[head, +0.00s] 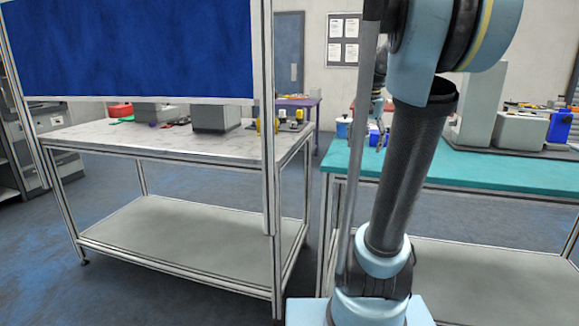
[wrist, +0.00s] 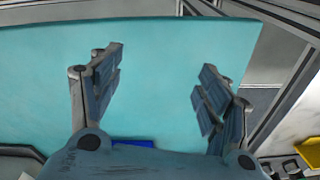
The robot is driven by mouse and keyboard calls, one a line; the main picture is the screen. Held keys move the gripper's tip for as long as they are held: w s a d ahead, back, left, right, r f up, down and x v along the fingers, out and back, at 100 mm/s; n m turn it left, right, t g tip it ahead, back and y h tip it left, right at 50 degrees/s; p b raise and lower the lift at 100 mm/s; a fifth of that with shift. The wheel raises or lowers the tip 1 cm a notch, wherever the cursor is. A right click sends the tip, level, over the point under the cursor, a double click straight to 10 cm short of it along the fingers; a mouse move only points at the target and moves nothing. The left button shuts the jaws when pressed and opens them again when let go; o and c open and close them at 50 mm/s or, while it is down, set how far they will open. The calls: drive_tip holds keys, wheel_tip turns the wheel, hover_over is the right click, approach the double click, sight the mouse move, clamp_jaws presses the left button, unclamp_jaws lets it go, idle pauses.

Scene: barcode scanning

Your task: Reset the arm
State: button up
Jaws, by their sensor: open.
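My gripper (wrist: 160,84) is open in the wrist view, its two fingers spread wide with nothing between them. It points down over the teal tabletop (wrist: 165,40). In the head view my arm rises at the right of centre, and my gripper (head: 381,138) shows small beyond it, partly hidden by the arm, above the left part of the teal table (head: 470,172). A blue thing (wrist: 133,143) shows just behind the gripper body in the wrist view, mostly hidden.
A framed workbench (head: 100,137) with a blue panel (head: 130,50) stands at the left, with a grey box (head: 210,117) on it. A pale machine (head: 482,105) and a blue bin (head: 561,126) stand on the teal table's right. A floor gap separates the tables.

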drive_tip(key=s+a+f+n, duration=0.3)
drive_tip(key=s+f, duration=0.8)
drive_tip(key=s+a+f+n, duration=0.3)
drive_tip(key=s+f, duration=0.8)
drive_tip(key=shift+s+a+f+t, duration=0.15)
drive_tip(key=shift+a+f+t, duration=0.15)
drive_tip(key=shift+t, duration=0.1)
